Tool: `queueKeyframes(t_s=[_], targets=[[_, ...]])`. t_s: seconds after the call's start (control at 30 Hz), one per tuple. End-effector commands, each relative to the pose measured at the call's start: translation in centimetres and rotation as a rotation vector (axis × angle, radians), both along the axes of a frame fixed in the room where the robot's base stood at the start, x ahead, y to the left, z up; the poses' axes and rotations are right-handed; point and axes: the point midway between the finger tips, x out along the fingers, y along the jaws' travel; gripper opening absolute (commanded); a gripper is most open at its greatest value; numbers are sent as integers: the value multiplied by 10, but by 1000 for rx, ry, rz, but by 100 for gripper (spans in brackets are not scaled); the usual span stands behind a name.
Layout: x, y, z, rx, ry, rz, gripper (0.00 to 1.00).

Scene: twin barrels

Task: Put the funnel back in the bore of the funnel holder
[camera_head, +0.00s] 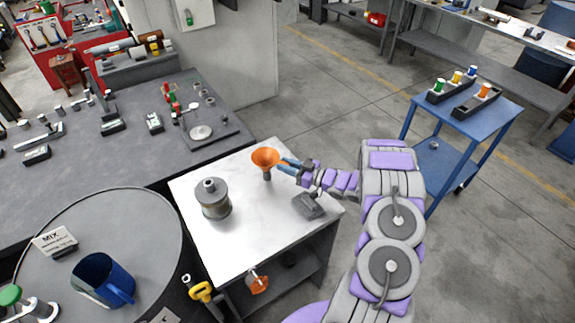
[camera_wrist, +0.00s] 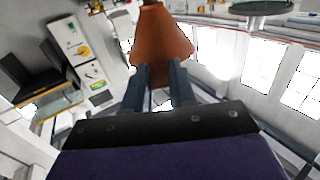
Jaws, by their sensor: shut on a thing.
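The orange funnel (camera_head: 265,157) is held upright, wide mouth up, over the back part of a white-topped table (camera_head: 240,245). My gripper (camera_head: 284,165) is shut on the funnel from its right side. In the wrist view the funnel (camera_wrist: 160,45) fills the top middle, between and beyond the two blue fingertips (camera_wrist: 159,85). A small dark grey block (camera_head: 308,205) sits on the table's right edge, below my wrist; it may be the funnel holder, but I cannot make out a bore in it. The funnel's spout appears clear of the tabletop.
A grey metal canister (camera_head: 212,198) with a narrow neck stands left on the white table. An orange item (camera_head: 258,283) is at the table's front side. A barrel top with a blue jug (camera_head: 103,280) is at lower left. A blue cart (camera_head: 462,125) stands at right.

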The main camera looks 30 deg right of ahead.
Motion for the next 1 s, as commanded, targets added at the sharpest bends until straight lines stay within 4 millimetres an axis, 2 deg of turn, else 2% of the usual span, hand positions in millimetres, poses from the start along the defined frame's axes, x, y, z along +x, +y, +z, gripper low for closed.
queueKeyframes(t_s=[0.07, 0.1, 0.4, 0.77, 1.0], targets=[[0, 0, -2, 0, 0, 0, 0], [0, 0, -3, 0, 0, 0, 26], [0, 0, -3, 1, 2, 0, 55], [-5, -5, -4, 1, 3, -2, 55], [-41, -29, -3, 3, 2, -5, 55]])
